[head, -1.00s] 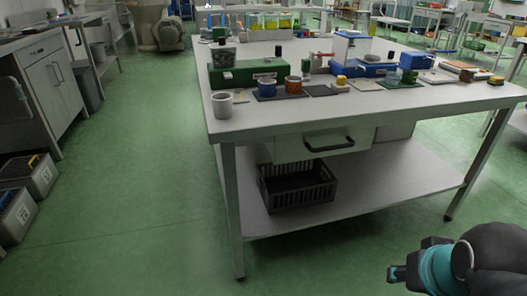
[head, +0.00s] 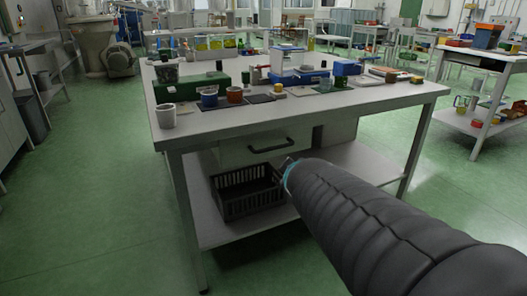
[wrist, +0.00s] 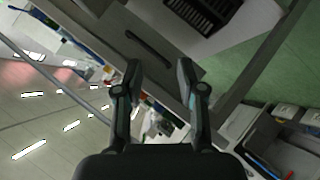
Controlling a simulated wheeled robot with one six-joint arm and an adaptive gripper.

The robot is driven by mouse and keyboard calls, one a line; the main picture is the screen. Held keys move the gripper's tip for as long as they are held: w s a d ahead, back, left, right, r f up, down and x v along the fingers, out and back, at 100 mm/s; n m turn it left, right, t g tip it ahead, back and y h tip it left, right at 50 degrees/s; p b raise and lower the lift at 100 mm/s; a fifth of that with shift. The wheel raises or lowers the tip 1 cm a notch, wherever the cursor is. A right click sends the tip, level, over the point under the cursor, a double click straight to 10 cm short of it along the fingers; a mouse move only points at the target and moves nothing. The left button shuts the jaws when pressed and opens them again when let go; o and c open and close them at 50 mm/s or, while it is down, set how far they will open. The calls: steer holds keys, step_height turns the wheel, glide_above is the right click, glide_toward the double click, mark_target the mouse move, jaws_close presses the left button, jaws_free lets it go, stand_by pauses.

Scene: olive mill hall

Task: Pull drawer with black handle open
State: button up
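The light grey drawer (head: 235,153) hangs under the front of the white worktable (head: 300,113). It looks shut. Its black bar handle (head: 271,146) runs across the front. In the wrist view the handle (wrist: 148,50) lies slanted beyond the fingertips, a little to the left of the gap between them. My gripper (wrist: 160,72) is open, with nothing between its fingers and apart from the handle. In the head view my dark arm reaches in from the lower right and mostly hides the gripper, which is near the drawer's lower right.
A black crate (head: 247,192) stands on the lower shelf (head: 205,222) below the drawer. Cups, boxes and a green case (head: 190,86) crowd the tabletop. Grey bins (wrist: 288,152) show at lower right in the wrist view.

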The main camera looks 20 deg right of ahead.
steer(key=w+d+n+t+b, duration=0.1)
steer(key=w+d+n+t, duration=0.1)
steer(key=w+d+n, duration=0.25)
steer(key=n+t+y+b, duration=0.25)
steer(key=n+y, duration=0.25)
steer(key=n, duration=0.4)
glide_toward(277, 148)
steer(key=x, duration=1)
steer(key=shift+w+f, duration=0.15)
steer(key=shift+w, duration=0.2)
jaws_close()
